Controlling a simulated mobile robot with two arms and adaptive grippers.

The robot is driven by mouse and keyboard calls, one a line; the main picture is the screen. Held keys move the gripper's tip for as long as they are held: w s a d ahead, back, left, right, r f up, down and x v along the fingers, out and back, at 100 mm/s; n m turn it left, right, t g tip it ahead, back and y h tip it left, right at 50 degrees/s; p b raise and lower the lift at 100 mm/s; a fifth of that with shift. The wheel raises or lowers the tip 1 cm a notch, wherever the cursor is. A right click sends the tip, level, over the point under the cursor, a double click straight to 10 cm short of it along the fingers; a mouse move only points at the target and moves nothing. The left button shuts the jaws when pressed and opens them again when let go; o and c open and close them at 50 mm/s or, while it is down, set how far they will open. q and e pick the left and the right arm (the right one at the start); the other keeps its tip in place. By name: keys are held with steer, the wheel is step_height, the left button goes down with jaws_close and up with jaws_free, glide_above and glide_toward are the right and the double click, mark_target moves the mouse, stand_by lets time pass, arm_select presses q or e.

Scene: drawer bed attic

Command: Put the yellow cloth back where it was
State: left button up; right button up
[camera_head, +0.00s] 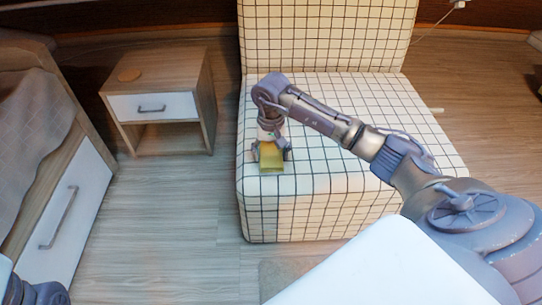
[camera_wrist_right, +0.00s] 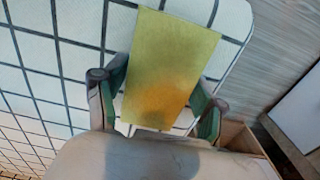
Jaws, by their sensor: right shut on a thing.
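The yellow cloth (camera_head: 271,158) is a small flat rectangle at the front left part of the white checkered chair seat (camera_head: 340,190). My right gripper (camera_head: 269,150) points down at it and is shut on it. In the right wrist view the cloth (camera_wrist_right: 168,70) lies between the two fingers of my right gripper (camera_wrist_right: 158,100), with the checkered seat behind it. I cannot tell whether the cloth touches the seat or is just above it. Of my left arm only a part shows at the lower left corner of the head view; its gripper is not seen.
A wooden nightstand (camera_head: 185,85) with a white drawer (camera_head: 152,107) and an open shelf stands left of the chair. A round tan disc (camera_head: 130,73) lies on its top. A bed with a white drawer front (camera_head: 72,215) is at the far left. The floor between them is clear.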

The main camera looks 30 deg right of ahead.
steer(key=o, duration=1.1)
